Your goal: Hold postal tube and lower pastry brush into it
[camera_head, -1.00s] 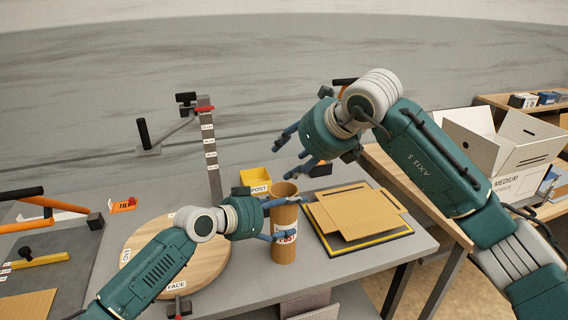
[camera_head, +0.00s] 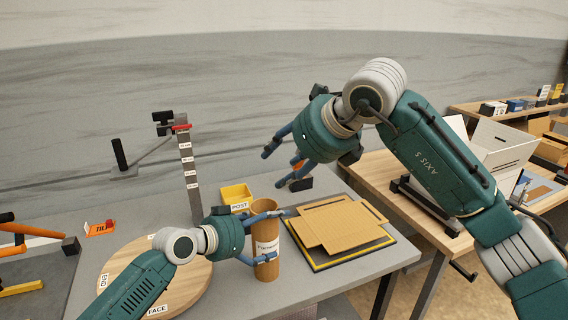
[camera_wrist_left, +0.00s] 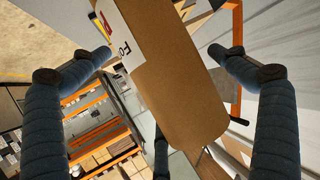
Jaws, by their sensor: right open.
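The postal tube (camera_head: 266,269) is a brown cardboard cylinder with a white label, standing upright near the front of the grey table. In the left wrist view the tube (camera_wrist_left: 175,85) fills the space between the fingers. My left gripper (camera_head: 272,238) is closed around the tube from the left, one finger on each side. My right gripper (camera_head: 282,163) is open, above the back of the table. An orange and black item (camera_head: 301,184) shows behind its fingers, partly hidden. I cannot tell whether it is the pastry brush, which I cannot make out elsewhere.
A round wooden board (camera_head: 190,283) lies left of the tube. A yellow bin (camera_head: 236,194) stands behind it. Flat cardboard (camera_head: 340,224) lies on a yellow-edged black mat to the right. A grey post (camera_head: 188,165) rises at the back. A wooden bench with a white carton (camera_head: 505,145) is further right.

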